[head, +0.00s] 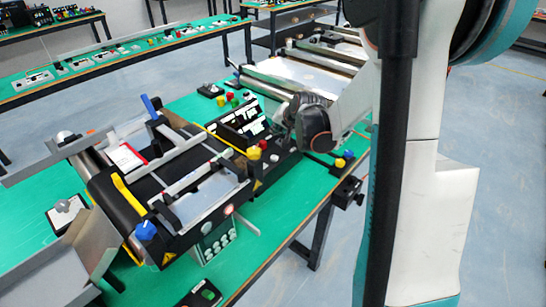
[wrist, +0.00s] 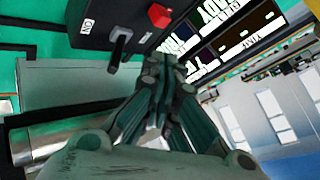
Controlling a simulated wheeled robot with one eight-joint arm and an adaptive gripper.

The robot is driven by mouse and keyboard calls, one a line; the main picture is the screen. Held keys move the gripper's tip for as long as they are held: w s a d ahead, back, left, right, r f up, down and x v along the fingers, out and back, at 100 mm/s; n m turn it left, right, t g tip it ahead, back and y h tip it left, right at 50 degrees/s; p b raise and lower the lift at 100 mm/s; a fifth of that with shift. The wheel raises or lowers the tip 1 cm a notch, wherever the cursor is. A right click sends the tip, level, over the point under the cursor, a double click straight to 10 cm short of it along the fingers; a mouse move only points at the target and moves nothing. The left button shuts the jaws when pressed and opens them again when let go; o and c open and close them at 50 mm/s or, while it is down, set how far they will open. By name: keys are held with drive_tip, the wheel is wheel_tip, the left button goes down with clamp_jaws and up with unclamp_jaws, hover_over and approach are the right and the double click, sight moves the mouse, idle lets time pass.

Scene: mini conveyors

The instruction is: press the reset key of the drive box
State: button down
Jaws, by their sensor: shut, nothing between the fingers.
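My gripper (head: 285,117) is at the black box with white labels in the middle of the green bench, its fingers partly hidden by the arm. In the wrist view, my gripper (wrist: 165,62) is shut and empty. Its tips are just in front of a black box face (wrist: 95,10) with an "ON" label, a dark lever switch (wrist: 120,45) and a red key (wrist: 159,15). Lettered panels (wrist: 205,38) lie beyond the red key. I cannot tell whether the tips touch anything. I cannot read which key is the reset key.
A black mini conveyor (head: 128,205) with yellow strips stands at the left, a blue knob (head: 146,230) on its corner. A grey-green box with round white keys (head: 214,240) is at its front. Another conveyor (head: 300,72) stands behind. Bare green bench (head: 290,205) shows at the front edge.

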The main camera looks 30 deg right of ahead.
sight(277, 157)
drive_tip(key=shift+f, duration=0.15)
wheel_tip(277, 157, down, 9)
drive_tip(key=b, duration=0.6)
drive_tip(key=shift+r, duration=0.2)
drive_tip(key=shift+f+b, duration=0.1)
drive_tip(key=shift+b, duration=0.25)
idle(0.9)
drive_tip(key=shift+f, duration=0.25)
drive_tip(key=shift+f+b, duration=0.5)
drive_tip(key=shift+b, duration=0.15)
idle(0.5)
drive_tip(key=shift+r, duration=0.15)
drive_tip(key=shift+r+p, duration=0.6)
drive_tip(key=shift+r, duration=0.15)
